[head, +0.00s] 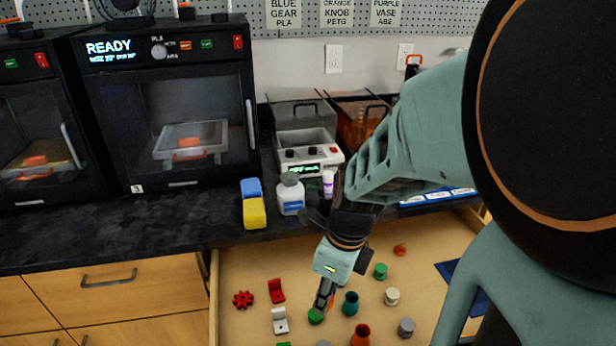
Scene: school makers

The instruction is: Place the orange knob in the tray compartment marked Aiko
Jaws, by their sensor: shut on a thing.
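My gripper (324,298) points down over the open wooden drawer, left of its middle. Its fingers are shut on a small orange piece (331,300), which looks like the orange knob. The fingers hide most of it, so its shape is unclear. A green round part (315,317) shows just below the fingertips; I cannot tell whether they touch it. Blue-and-white labels (437,197) show on the counter at the right, partly behind my arm. Their writing is too small to read, and no compartment marked Aiko can be made out.
The drawer (240,275) holds several loose parts, including a red gear (243,299), an orange vase (361,335), a teal part (350,304) and another small orange piece (400,249). Bottles (291,194) and a sponge (253,204) stand on the counter. Printers (170,110) stand at left.

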